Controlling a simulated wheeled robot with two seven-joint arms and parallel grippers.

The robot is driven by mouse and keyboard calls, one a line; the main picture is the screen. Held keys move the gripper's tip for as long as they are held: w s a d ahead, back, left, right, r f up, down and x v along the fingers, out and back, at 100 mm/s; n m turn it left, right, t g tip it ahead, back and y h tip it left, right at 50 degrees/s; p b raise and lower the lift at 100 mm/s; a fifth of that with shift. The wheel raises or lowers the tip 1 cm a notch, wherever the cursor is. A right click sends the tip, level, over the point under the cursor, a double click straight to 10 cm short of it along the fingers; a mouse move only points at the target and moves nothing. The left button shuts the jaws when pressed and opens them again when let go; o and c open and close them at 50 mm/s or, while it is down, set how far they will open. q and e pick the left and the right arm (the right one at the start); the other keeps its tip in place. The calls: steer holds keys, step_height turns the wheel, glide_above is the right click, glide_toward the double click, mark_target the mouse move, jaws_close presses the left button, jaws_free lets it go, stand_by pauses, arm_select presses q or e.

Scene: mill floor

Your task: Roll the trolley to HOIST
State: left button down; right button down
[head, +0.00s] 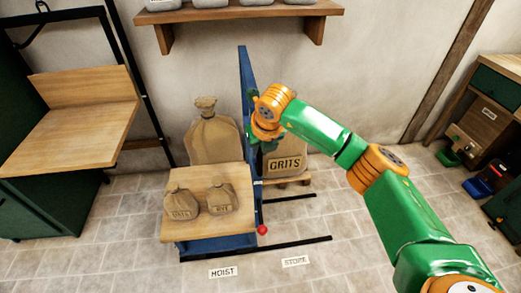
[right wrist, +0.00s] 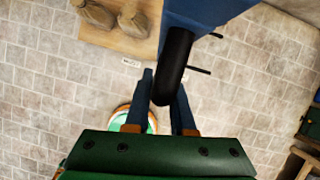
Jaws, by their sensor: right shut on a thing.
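The trolley (head: 232,238) has a blue frame, a wooden deck and a tall blue upright (head: 246,75). It stands behind the floor label HOIST (head: 223,272). A second floor label, STORE (head: 295,261), lies to the right. Two small tied sacks (head: 180,202) (head: 222,197) sit on the deck. My right gripper (head: 259,132) is at the right side of the upright. In the right wrist view its fingers are shut on the trolley's black handle (right wrist: 173,68). The handle is mostly hidden behind my gripper in the head view. My left gripper is not in view.
Black strips (head: 298,243) run along the floor near the trolley. A large tied sack (head: 213,138) stands behind the deck, and a GRITS sack (head: 285,163) sits on a pallet to the right. A green-and-wood bench (head: 80,125) is at left. Floor in front is clear.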

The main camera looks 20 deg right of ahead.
steer(key=shift+a, duration=0.1)
steer(key=c, duration=0.9)
jaws_free()
steer(key=shift+c, duration=0.2)
steer(key=shift+o, duration=0.9)
steer(key=shift+a, duration=0.25)
steer(key=shift+r, duration=0.1)
steer(key=b+v, duration=0.1)
steer(key=v, duration=0.6)
steer(key=shift+b, duration=0.3)
